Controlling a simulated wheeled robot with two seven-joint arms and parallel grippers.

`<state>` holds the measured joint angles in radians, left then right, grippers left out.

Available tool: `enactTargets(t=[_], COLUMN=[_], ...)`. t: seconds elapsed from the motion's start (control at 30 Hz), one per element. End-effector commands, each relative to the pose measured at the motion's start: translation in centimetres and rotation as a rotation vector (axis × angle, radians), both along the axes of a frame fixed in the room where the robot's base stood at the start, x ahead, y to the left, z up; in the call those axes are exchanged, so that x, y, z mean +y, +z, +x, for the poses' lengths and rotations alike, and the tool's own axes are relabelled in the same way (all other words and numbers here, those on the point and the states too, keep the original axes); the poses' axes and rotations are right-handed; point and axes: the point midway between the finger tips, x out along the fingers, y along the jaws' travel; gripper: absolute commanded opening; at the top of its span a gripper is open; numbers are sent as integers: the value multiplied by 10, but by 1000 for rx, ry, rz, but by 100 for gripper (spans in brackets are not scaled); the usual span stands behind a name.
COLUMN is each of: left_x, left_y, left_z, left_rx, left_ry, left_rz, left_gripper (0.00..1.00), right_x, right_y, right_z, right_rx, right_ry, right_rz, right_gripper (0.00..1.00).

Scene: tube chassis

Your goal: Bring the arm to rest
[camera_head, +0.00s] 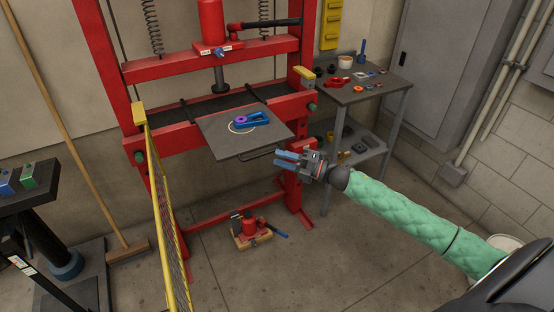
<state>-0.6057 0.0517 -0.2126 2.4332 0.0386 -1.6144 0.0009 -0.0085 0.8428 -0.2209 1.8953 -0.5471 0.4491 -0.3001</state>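My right arm, in a green quilted sleeve, comes in from the lower right in the head view. My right gripper (277,157) has two blue fingers pointing left, with a narrow gap between them and nothing seen held. It is in front of the right front corner of the grey plate (222,140) on the red press. A blue part with a purple ring (249,119) lies on that plate, apart from the gripper. My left gripper is not in view.
The red press frame (175,140) stands at the centre. A grey side table (340,97) with small parts is behind the gripper. A yellow-edged guard (160,205) stands at left. A red jack (249,229) sits on the floor. Floor at lower right is mostly clear.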

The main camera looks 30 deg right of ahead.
Motion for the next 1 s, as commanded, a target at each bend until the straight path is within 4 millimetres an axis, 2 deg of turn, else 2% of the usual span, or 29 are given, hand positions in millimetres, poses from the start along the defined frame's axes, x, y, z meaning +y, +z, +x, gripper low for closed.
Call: enactTargets(t=[0.53, 0.67, 0.87, 1.0], left_x=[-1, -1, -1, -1], left_y=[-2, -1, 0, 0], left_z=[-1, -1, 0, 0], left_rx=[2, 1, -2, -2], left_ry=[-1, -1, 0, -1], left_rz=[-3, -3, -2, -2], left_gripper=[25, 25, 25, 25], right_x=[-1, 6, 30, 46], right_y=[0, -7, -39, -71], right_z=[-1, -3, -15, -34], right_rx=[1, 27, 190, 364], right_ry=[-1, -35, -226, -398], right_rz=[1, 39, 230, 389], right_gripper=[32, 32, 32, 32])
